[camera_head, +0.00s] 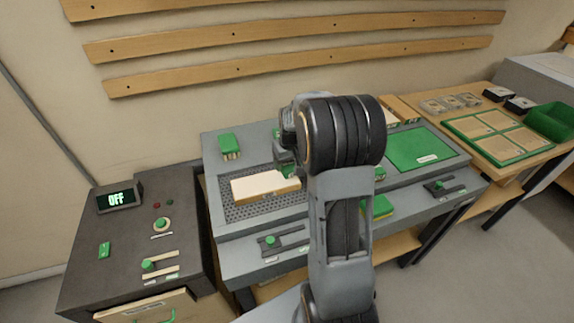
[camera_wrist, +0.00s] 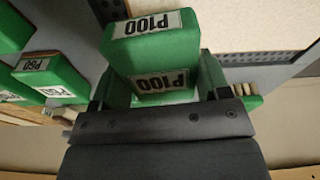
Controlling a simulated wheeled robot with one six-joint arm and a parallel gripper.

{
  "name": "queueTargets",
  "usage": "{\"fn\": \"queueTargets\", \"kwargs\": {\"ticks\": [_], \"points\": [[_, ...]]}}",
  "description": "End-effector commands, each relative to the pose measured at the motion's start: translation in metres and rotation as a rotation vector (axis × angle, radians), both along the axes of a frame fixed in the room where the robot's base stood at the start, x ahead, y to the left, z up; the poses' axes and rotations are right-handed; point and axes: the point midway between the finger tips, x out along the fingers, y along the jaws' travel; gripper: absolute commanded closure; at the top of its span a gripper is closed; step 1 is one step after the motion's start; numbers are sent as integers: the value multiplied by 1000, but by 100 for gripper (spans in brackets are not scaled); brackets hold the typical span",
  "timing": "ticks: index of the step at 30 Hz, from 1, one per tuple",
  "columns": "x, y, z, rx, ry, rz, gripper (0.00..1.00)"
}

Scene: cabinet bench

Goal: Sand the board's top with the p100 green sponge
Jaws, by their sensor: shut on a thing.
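My gripper (camera_wrist: 163,84) is shut on a green sponge block (camera_wrist: 150,48) with P100 labels on two faces. In the head view my arm hides most of the gripper, and a bit of green (camera_head: 290,171) shows by its jaws. The pale board (camera_head: 264,187) lies flat on a perforated grey plate (camera_head: 236,212), left of my arm. The gripper is near the board's back right end; whether the sponge touches the board I cannot tell.
Other green blocks (camera_wrist: 58,84) lie at the left in the wrist view. A green brush (camera_head: 229,145) is behind the board. A control box (camera_head: 125,240) with an OFF display (camera_head: 119,199) stands left. A green mat (camera_head: 420,148) and framed tray (camera_head: 500,136) are at right.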

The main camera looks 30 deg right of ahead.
Motion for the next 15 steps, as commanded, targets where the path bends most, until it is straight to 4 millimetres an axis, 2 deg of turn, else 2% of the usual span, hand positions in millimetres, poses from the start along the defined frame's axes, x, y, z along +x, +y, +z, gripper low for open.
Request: {"fn": "queueTargets", "kwargs": {"ticks": [3,15], "points": [[0,1,14,1,3,2,49],[0,2,48,1,2,4,49]]}}
